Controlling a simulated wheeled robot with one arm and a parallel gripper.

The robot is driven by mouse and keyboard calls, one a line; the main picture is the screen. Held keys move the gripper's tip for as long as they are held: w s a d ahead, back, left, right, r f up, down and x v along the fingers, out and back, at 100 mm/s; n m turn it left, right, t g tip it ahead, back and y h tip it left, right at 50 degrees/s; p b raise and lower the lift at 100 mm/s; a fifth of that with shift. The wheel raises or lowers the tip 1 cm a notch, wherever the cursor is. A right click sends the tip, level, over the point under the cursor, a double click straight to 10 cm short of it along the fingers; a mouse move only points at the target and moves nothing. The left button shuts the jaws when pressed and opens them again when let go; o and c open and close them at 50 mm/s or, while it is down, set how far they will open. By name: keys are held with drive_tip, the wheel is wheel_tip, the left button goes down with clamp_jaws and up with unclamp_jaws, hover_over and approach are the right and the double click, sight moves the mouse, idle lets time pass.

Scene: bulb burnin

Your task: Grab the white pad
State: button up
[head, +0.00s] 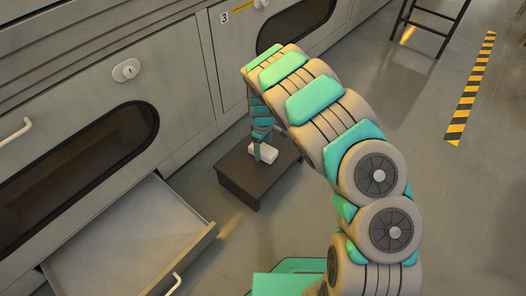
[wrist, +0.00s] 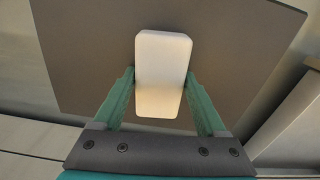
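The white pad (head: 264,153) lies on top of a low dark brown stool (head: 237,164) in the head view. In the wrist view the pad (wrist: 161,72) is a pale rounded block, lengthwise between my gripper's two green fingers. My gripper (head: 258,151) points down at the pad from above. The fingers (wrist: 160,78) stand apart, one at each long side of the pad, with their tips right at its edges. I cannot tell whether they press on it. In the head view a finger covers part of the pad.
An open drawer (head: 205,238) juts out at the lower left, near the stool. Grey cabinets with dark windows run along the left. A dark step frame (head: 436,40) stands at the top right. The floor on the right is clear, with a yellow-black strip (head: 470,88).

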drive_tip(key=c, duration=0.9)
drive_tip(key=shift+r, duration=0.2)
